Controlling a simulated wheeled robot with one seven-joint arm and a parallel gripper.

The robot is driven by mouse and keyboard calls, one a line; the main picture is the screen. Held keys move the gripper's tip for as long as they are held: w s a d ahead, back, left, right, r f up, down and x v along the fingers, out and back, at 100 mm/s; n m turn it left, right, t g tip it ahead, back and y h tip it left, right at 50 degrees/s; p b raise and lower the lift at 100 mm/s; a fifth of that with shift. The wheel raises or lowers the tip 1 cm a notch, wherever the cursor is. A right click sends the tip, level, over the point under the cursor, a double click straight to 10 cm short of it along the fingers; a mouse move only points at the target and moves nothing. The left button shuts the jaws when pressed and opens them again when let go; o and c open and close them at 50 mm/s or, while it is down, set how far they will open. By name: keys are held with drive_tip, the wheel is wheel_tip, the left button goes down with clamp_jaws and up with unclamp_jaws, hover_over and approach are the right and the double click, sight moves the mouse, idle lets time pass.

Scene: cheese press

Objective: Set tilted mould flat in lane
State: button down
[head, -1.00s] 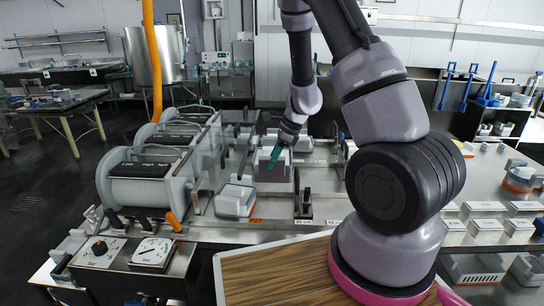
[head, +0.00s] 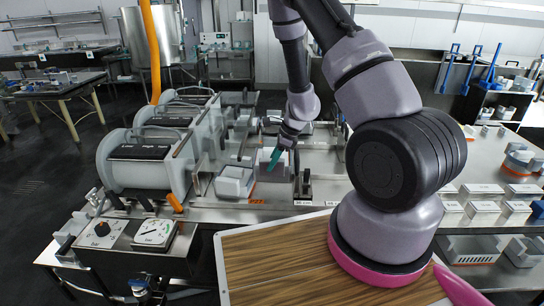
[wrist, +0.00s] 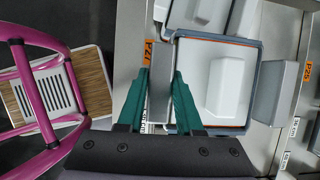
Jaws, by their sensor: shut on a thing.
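My gripper (wrist: 159,98) has green fingers shut on an upright grey ear (wrist: 159,92) at the left side of a mould (wrist: 240,41). In the wrist view this mould has a grey rim, an orange line inside it, and a white lid with a raised block (wrist: 226,85). A second grey ear (wrist: 275,92) shows on its right side. In the head view my gripper (head: 274,159) is at a pale box-shaped mould (head: 266,168) on the steel bench. I cannot tell for sure whether the mould is tilted or flat; its underside is hidden.
Another grey-and-white mould (head: 235,182) stands front left of my gripper, beside the press cylinders (head: 150,158). A dark upright post (head: 306,183) stands close on the right. Orange lane labels (wrist: 307,70) mark the bench. White blocks (head: 484,189) sit farther right.

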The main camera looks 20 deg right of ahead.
wheel_tip(320, 180, down, 9)
idle(0.8)
drive_tip(key=c, duration=0.6)
unclamp_jaws()
drive_tip(key=shift+o, duration=0.6)
drive_tip(key=v, duration=1)
drive_tip(key=shift+s+d+r, duration=0.1)
drive_tip(key=shift+r, duration=0.2)
wheel_tip(320, 180, up, 10)
